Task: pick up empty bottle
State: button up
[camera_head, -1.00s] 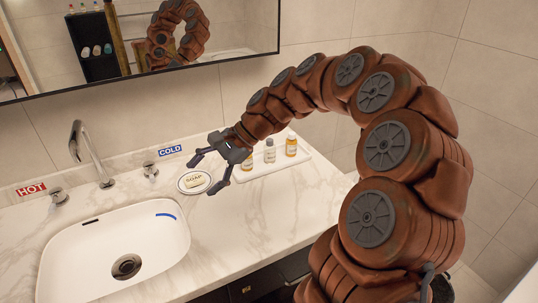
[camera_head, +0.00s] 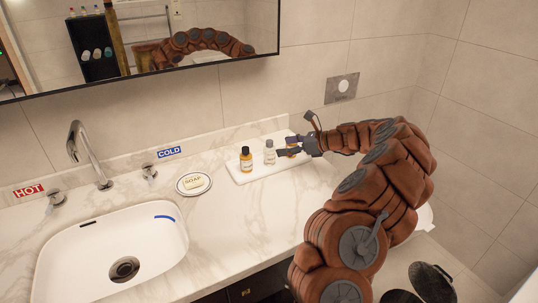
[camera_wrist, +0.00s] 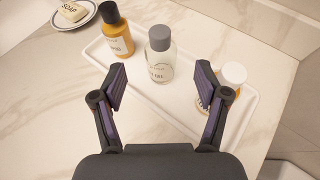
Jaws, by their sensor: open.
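The clear bottle with a grey cap (camera_head: 269,152) stands upright on the white tray (camera_head: 249,175), between two amber bottles. It looks empty of coloured liquid. In the wrist view the clear bottle (camera_wrist: 159,58) is ahead of my gripper (camera_wrist: 160,88), roughly centred between the spread fingers and a little beyond their tips. My gripper (camera_head: 294,147) is open and comes in from the right in the head view. The left amber bottle (camera_head: 246,159) has a black cap. The right amber bottle (camera_wrist: 231,76) is partly hidden by my right finger.
A soap bar (camera_head: 194,182) lies on a round dish left of the tray. The white sink (camera_head: 112,250) and tap (camera_head: 90,153) are farther left. The marble counter (camera_head: 235,225) in front of the tray is clear. The tiled wall stands behind.

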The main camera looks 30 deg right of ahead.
aim_at(273, 146)
jog(key=shift+r+p+x, duration=0.15)
jog(key=shift+p+x, duration=0.2)
jog(key=shift+x, duration=1.35)
jog(key=shift+r+p+x, duration=0.1)
jog(key=shift+p+x, duration=0.25)
jog(key=shift+x, duration=1.4)
jog(key=shift+w, duration=0.1)
jog(key=shift+c, duration=0.4)
jog(key=c, duration=0.9)
